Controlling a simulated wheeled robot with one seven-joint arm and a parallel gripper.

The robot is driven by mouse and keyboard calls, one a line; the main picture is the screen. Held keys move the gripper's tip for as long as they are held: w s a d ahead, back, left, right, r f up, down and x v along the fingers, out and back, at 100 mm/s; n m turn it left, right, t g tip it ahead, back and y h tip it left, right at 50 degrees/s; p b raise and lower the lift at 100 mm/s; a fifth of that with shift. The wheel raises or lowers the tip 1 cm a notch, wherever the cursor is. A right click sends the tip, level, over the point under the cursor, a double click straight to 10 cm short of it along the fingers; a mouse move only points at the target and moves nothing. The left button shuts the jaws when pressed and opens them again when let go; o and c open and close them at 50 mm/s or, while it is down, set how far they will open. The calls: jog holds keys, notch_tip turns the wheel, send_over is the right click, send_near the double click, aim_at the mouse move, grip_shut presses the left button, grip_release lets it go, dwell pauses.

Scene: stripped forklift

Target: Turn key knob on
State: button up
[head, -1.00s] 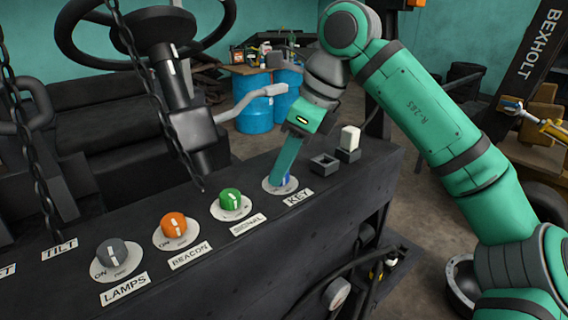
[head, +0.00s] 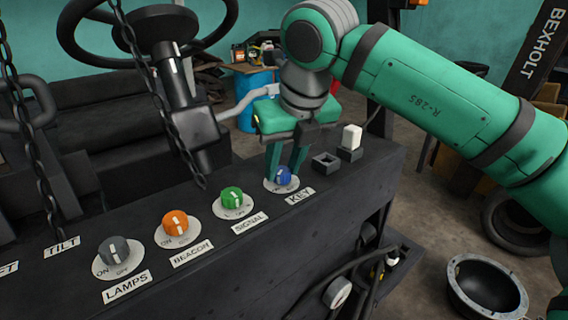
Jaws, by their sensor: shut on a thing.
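The blue KEY knob (head: 282,177) sits on a round white plate at the right end of the row of knobs, above its KEY label (head: 299,196). A pale mark shows on the knob's face, and the plate's small lettering is too small to read. My gripper (head: 284,170) points down at the knob from behind and above. Its two green fingers stand on either side of the knob and are shut on it. The fingertips partly hide behind the knob.
Green SIGNAL (head: 232,198), orange BEACON (head: 175,223) and grey LAMPS (head: 114,251) knobs stand to the left. A white rocker switch (head: 351,137) and an empty square socket (head: 326,161) lie close on the right. A chain and the steering column (head: 181,97) are at left.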

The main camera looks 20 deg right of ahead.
jog(key=shift+m, duration=0.3)
jog(key=o, duration=1)
jog(key=shift+o, duration=0.2)
jog(key=v, duration=1.1)
jog(key=shift+s+a+f, duration=0.1)
jog(key=shift+a, duration=0.05)
